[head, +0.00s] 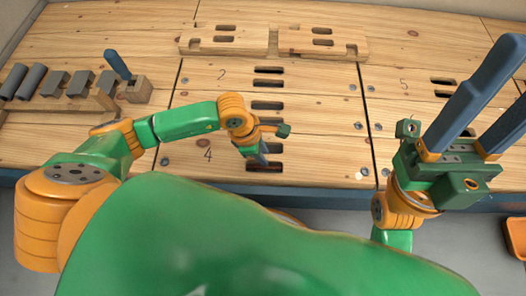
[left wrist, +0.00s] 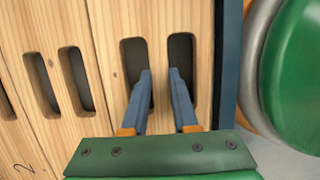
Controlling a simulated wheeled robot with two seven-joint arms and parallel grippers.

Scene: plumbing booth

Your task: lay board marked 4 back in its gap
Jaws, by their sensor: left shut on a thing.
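The board marked 4 (head: 325,172) is the light wood board at the front edge of the middle row of boards, with its number at its left end. It lies flat and looks about level with the board behind it. My left gripper (head: 262,160) is over its two dark slots. In the left wrist view, the blue fingers of the left gripper (left wrist: 160,74) reach to the two slots and are shut on the wood strip of the board (left wrist: 160,48) between them. My right gripper (head: 498,103) is open and empty at the right, fingers pointing up and away.
The board marked 2 (head: 320,80) lies farther back in the same row. Notched wood pieces (head: 322,42) lie behind it. At the left are grey cylinders (head: 32,80), grey blocks and a blue-handled tool (head: 118,66) in a wood block. An orange bin (head: 516,236) stands on the floor.

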